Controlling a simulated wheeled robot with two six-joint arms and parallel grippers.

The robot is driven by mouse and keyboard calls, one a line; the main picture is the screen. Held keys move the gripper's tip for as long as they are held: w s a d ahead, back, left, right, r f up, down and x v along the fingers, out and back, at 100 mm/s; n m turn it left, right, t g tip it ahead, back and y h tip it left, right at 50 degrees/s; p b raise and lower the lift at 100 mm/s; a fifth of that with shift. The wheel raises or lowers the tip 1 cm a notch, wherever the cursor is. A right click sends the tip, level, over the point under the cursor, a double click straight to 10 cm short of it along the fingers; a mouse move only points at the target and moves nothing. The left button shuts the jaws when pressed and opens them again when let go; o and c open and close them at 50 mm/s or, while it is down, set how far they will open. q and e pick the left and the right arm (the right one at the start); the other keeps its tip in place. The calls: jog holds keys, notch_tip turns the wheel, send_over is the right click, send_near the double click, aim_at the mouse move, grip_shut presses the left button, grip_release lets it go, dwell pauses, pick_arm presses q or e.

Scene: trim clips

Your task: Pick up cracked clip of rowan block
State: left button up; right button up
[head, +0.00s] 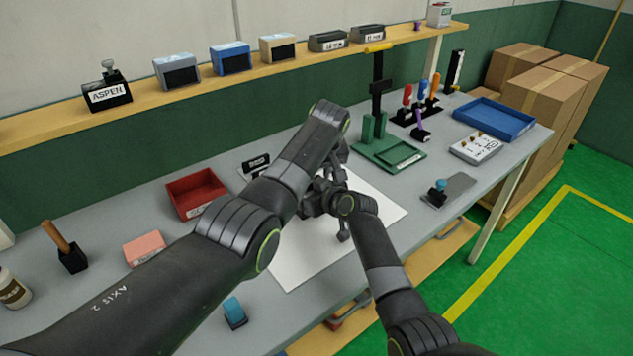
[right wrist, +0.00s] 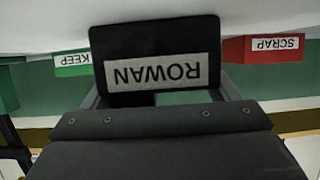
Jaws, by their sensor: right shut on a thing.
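The dark rowan block (right wrist: 160,55) shows in the right wrist view, its pale ROWAN label upside down, between the fingers of my right gripper (right wrist: 160,98). My right gripper is shut on it. In the head view the block is hidden by my arms, which cross above the white sheet (head: 385,195). My left gripper (head: 335,178) is bent down close to my right wrist; its fingertips are too overlapped to tell open from shut. I cannot make out the cracked clip in either view.
A red SCRAP bin (right wrist: 262,50) and a green KEEP bin (right wrist: 72,65) show beyond the block. In the head view a red tray (head: 195,192) stands left of the sheet, a green stand (head: 388,155) behind right. A blue tray (head: 502,118) is far right.

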pick_arm(q)
jog(key=shift+x, duration=0.75)
jog(key=shift+c, duration=0.4)
jog(key=c, duration=0.6)
jog(key=shift+c, duration=0.2)
notch_tip(320, 180, up, 15)
pick_arm(e)
jog(key=o, duration=1)
